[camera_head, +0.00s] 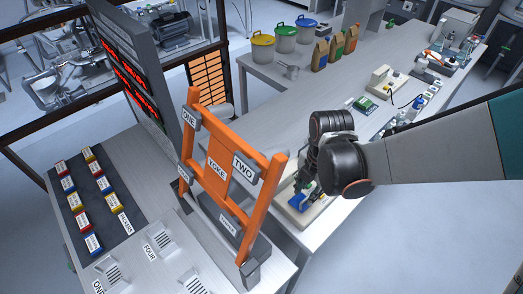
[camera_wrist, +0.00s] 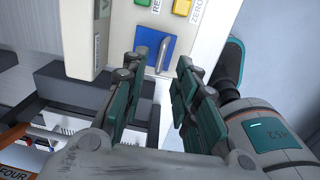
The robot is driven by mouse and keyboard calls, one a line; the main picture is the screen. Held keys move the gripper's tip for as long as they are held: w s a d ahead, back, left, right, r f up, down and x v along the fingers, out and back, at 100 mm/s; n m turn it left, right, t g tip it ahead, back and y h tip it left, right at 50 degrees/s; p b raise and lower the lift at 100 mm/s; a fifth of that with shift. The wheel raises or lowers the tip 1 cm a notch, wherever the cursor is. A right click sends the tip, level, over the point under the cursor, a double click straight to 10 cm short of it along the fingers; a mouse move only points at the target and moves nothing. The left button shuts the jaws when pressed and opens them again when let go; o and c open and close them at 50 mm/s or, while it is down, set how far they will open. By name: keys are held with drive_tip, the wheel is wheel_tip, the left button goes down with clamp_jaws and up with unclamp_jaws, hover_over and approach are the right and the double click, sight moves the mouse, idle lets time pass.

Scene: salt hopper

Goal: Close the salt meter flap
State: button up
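The salt meter looks like the cream-coloured unit (camera_wrist: 115,25) at the top of the wrist view, with a blue panel (camera_wrist: 146,44) that appears to be its flap. A grey bar handle (camera_wrist: 164,54) stands on the blue panel. I cannot tell how far the flap is open. My gripper (camera_wrist: 160,68) is open, its teal fingers on either side of the handle's near end, with no clear contact. In the head view the blue panel (camera_head: 296,200) and cream base (camera_head: 312,211) show below my gripper (camera_head: 306,182), partly hidden by it.
Green (camera_wrist: 182,7) and yellow (camera_wrist: 201,12) buttons sit beside the panel. An orange frame (camera_head: 217,160) marked YOKE stands left of my arm. Small devices, bags (camera_head: 320,54) and lidded buckets (camera_head: 285,38) stand along the bench (camera_head: 254,115). The bench's middle strip is largely clear.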

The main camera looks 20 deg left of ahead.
sight(305, 200)
drive_tip(key=f, duration=0.1)
drive_tip(key=f+b, duration=0.1)
drive_tip(key=f, duration=0.1)
drive_tip(key=shift+s+a, duration=0.15)
drive_tip(key=shift+s, duration=0.1)
drive_tip(key=shift+w+f+b, duration=0.1)
drive_tip(key=shift+f+b, duration=0.05)
drive_tip(key=shift+b, duration=0.15)
drive_tip(key=shift+c, duration=0.2)
clamp_jaws()
